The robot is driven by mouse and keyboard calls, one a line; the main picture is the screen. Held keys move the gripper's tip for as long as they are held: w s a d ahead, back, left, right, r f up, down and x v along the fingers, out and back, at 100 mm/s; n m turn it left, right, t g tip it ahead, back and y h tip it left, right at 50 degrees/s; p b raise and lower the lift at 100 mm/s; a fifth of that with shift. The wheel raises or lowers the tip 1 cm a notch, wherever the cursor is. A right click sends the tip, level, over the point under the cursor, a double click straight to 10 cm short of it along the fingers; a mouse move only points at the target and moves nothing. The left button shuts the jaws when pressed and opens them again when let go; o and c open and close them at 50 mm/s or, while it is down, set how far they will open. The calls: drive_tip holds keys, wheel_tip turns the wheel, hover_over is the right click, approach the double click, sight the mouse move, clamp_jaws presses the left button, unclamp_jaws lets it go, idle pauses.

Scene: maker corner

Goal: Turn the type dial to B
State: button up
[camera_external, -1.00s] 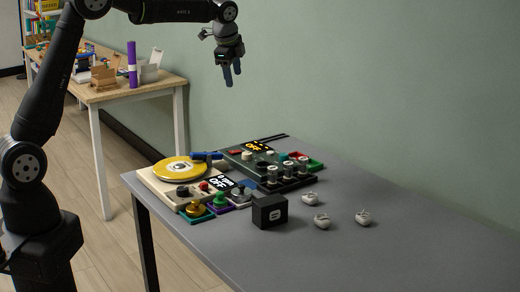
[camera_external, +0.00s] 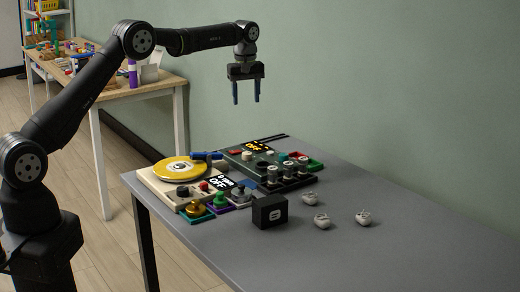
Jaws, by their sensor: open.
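My gripper (camera_external: 246,101) is open and empty, fingers pointing down, in the air well above the far part of the grey table. Below it is a dark control panel (camera_external: 236,156) with several knobs and a display reading OFF (camera_external: 258,146). In front of it on the left is a cream panel (camera_external: 157,188) with a yellow disc (camera_external: 180,168), a black knob (camera_external: 183,191) and another OFF display (camera_external: 217,182). Which of the knobs is the type dial, and where it points, I cannot tell; the lettering is too small.
Gold (camera_external: 194,208), green (camera_external: 219,199) and grey (camera_external: 239,194) knobs line the front. The table's right side is clear. A wooden table (camera_external: 110,93) holds clutter behind.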

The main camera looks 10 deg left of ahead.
sight(247, 153)
drive_tip(key=f+n, duration=0.1)
drive_tip(key=f, duration=0.5)
drive_tip(key=f+n, duration=0.1)
drive_tip(key=f, duration=0.5)
drive_tip(key=w+f+n, duration=0.1)
drive_tip(key=f, duration=0.6)
drive_tip(key=shift+n, duration=0.4)
drive_tip(key=shift+s, duration=0.1)
drive_tip(key=c, duration=1)
